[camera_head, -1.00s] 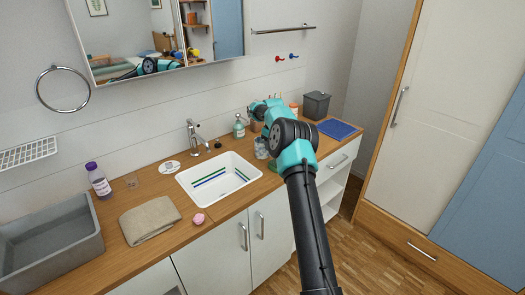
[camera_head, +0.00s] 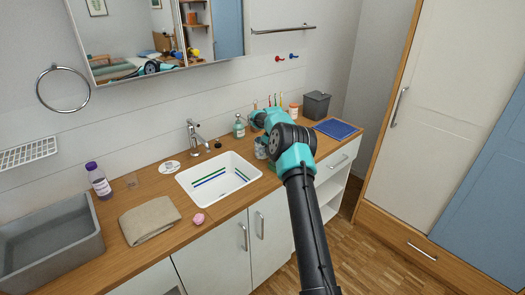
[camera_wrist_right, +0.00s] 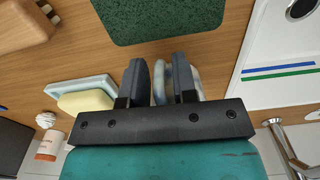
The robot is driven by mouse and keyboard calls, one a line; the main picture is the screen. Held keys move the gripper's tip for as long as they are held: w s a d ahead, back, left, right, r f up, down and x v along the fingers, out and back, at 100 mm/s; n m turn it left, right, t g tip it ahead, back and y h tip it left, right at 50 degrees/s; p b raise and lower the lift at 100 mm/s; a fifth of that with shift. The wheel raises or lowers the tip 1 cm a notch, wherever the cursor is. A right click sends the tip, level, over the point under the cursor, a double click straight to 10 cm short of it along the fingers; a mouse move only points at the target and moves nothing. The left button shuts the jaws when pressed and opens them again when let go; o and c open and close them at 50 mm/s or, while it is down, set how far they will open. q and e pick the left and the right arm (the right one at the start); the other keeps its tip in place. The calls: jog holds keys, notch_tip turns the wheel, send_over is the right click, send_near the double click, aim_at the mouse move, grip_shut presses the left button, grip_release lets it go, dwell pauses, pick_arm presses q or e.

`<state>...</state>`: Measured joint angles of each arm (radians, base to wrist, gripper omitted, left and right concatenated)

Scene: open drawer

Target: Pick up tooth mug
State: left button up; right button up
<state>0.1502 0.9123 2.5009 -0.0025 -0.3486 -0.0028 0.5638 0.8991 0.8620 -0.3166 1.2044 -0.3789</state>
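A small pale grey vessel (camera_head: 261,148), which looks like the tooth mug, stands on the wooden counter just right of the sink. In the right wrist view its pale blue-grey wall (camera_wrist_right: 160,82) shows between and behind my fingers. My right gripper (camera_wrist_right: 160,84) has its two dark fingers apart. One finger is left of that wall and the other overlaps the vessel; contact cannot be told. In the head view my own arm hides the fingers. My left gripper is not in view.
A green pad (camera_wrist_right: 160,18) lies in front of the vessel. A soap dish (camera_wrist_right: 72,93) with yellow soap is left in the wrist view. The sink (camera_head: 219,180), soap bottle (camera_head: 239,126), toothbrushes (camera_head: 276,99), grey bin (camera_head: 316,105) and blue cloth (camera_head: 338,129) surround this spot.

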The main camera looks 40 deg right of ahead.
grip_shut()
jog(key=shift+r, duration=0.1)
dwell(0.3)
jog(key=shift+r, duration=1.65)
jog(key=shift+s+a+r, duration=0.1)
jog(key=s+a+r, duration=0.1)
jog(key=s+a, duration=0.9)
jog(key=a, duration=0.2)
jog(key=shift+s+r, duration=0.15)
jog(key=shift+r, duration=0.05)
